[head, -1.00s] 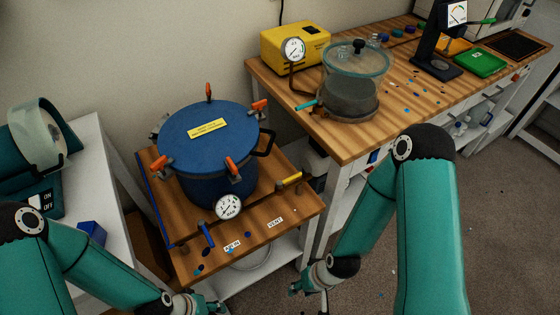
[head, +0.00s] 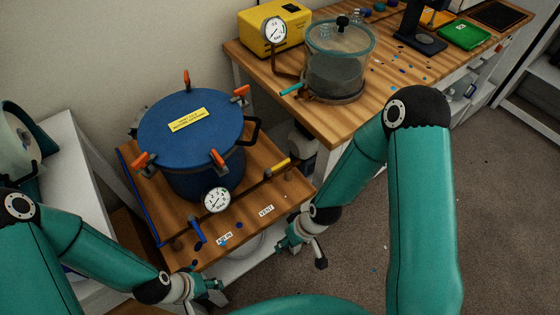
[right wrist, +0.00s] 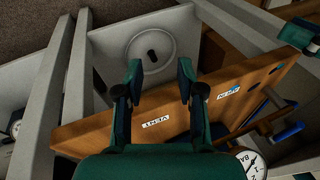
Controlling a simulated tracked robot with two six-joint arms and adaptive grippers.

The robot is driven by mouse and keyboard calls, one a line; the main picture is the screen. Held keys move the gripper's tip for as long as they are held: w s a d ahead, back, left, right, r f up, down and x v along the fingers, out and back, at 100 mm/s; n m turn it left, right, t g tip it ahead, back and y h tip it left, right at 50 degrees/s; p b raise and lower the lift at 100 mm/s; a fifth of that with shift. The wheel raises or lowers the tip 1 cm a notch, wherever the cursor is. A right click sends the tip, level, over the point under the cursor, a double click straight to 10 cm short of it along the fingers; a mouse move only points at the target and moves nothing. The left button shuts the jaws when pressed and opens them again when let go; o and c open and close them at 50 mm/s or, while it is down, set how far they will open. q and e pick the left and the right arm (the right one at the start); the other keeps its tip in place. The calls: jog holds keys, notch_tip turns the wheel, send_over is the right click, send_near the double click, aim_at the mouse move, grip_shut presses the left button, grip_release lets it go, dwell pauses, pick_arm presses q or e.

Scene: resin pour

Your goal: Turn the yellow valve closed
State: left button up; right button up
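The yellow valve handle (head: 280,164) sits on a brown pipe at the right side of the blue pressure pot (head: 190,130), seen in the head view. The handle looks roughly in line with the pipe. The VENT label (head: 266,211) lies in front of it on the wooden top. My right gripper (head: 303,249) is beyond the top's right front edge, apart from the valve. In the right wrist view its fingers (right wrist: 161,82) are spread and empty, and the yellow valve is not visible. My left gripper (head: 204,289) is below the front edge, its finger opening unclear.
A pressure gauge (head: 217,200) and a blue valve handle (head: 198,232) stand at the front of the pot. Orange clamps ring its lid. A wooden workbench (head: 340,122) with a clear chamber (head: 338,62) and a yellow pump (head: 262,30) is behind right. Open floor lies to the right.

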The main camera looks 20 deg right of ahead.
jog(key=w+r+n+h, duration=0.1)
jog(key=w+r+n, duration=0.9)
jog(key=w+r, duration=0.15)
jog(key=n+t+h, duration=0.1)
jog(key=n+h, duration=0.1)
jog(key=n, duration=0.7)
send_near(278, 166)
jog(key=f, duration=0.2)
jog(key=w+f, duration=0.1)
jog(key=f, duration=0.2)
jog(key=a+f+p, duration=0.1)
jog(key=f, duration=0.2)
jog(key=shift+w+f, duration=0.1)
jog(key=shift+w, duration=0.2)
grip_shut()
